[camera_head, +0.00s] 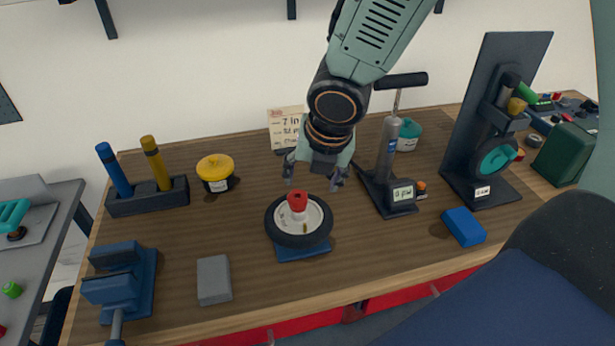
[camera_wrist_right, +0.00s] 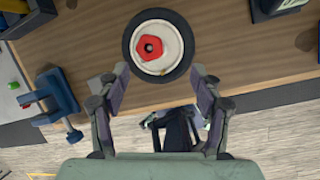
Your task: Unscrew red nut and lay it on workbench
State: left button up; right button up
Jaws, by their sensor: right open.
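The red nut (camera_head: 297,200) sits at the centre of a small wheel (camera_head: 318,230) with a black tyre and pale hub. The wheel rests on a blue base on the wooden workbench (camera_head: 245,250). In the right wrist view the red nut (camera_wrist_right: 149,48) shows a hexagonal outline with a hole, on the wheel hub (camera_wrist_right: 172,62). My right gripper (camera_head: 314,184) is open and empty, above and just behind the nut in the head view. Its two fingers (camera_wrist_right: 160,88) stand apart in the wrist view, with the wheel beyond them. My left gripper is not in view.
A blue vise (camera_head: 122,283) and grey block (camera_head: 213,279) are at front left. A yellow-lidded pot (camera_head: 216,172) and a holder with blue and yellow handles (camera_head: 148,197) stand behind. A pump (camera_head: 386,165) stands close right of the wheel; a blue block (camera_head: 464,226) lies farther right.

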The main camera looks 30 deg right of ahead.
aim_at(298, 200)
jog(key=shift+w+a+f+n+b, duration=0.15)
jog(key=shift+w+f+n+b, duration=0.55)
jog(key=shift+f+n, duration=0.5)
jog(key=shift+w+a+f+n+b, duration=0.2)
jog(key=shift+w+f+n+b, duration=0.2)
jog(key=shift+f+n+b, duration=0.7)
jog(key=shift+w+a+f+n+b, duration=0.15)
jog(key=shift+w+f+n+b, duration=0.45)
jog(key=shift+f+n, duration=0.7)
jog(key=shift+c, duration=0.2)
